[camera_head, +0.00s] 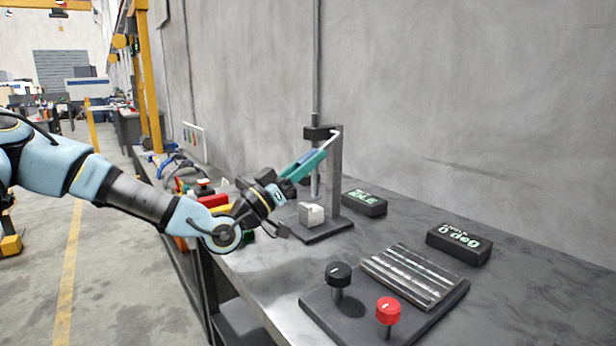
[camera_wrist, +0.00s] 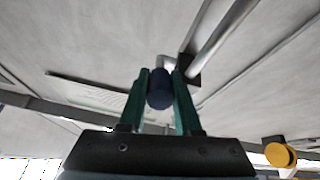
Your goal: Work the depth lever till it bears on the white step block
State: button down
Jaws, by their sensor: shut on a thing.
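The depth lever is a grey metal arm (camera_head: 334,139) at the top of a dark press stand (camera_head: 336,175). Its dark blue knob (camera_wrist: 160,90) sits between my teal fingers in the wrist view. My gripper (camera_head: 318,157) is shut on this knob, at the upper left of the stand. The white step block (camera_head: 311,214) stands on the stand's dark base, below my gripper. A vertical metal spindle (camera_head: 316,184) comes down just above or behind the block. I cannot tell whether it touches the block. My fingers hide the knob in the head view.
A dark display reading "IDLE" (camera_head: 364,203) stands right of the press, and another reading "0 deg" (camera_head: 459,244) further right. In front are a black knob (camera_head: 338,273), a red knob (camera_head: 388,310) and a ribbed metal plate (camera_head: 410,275). Coloured items (camera_head: 213,201) lie left.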

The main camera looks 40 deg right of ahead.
jog(key=shift+d+f+h+b, duration=0.1)
jog(key=shift+f+h+b, duration=0.15)
jog(key=shift+h+b, duration=0.25)
jog(key=c, duration=0.6)
grip_release()
jog(key=a+f+b, duration=0.1)
jog(key=a+f, duration=0.1)
jog(key=a, duration=1.4)
jog(key=shift+w+a+f, duration=0.15)
jog(key=shift+w+f, duration=0.15)
jog(key=shift+w, duration=0.15)
jog(key=shift+c, duration=0.2)
